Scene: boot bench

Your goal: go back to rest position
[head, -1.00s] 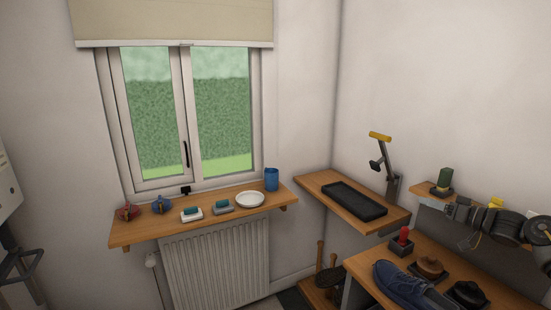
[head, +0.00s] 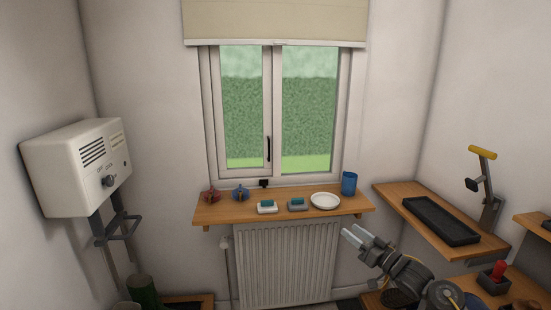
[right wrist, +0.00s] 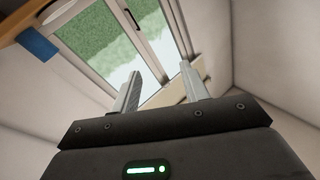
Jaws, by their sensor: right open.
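My right gripper (head: 357,240) comes in from the lower right in the head view, in front of the radiator's right edge and below the window shelf. Its two pale fingers are apart with nothing between them. The right wrist view also shows the open fingers (right wrist: 160,88), with the tilted window behind them. My left gripper is not in the head view.
A wooden window shelf (head: 222,213) holds a white plate (head: 325,201), a blue cup (head: 349,183), two brushes and two small pots. A black tray (head: 440,220) lies on the right shelf. A white box (head: 75,165) hangs left. Air before the radiator (head: 285,265) is clear.

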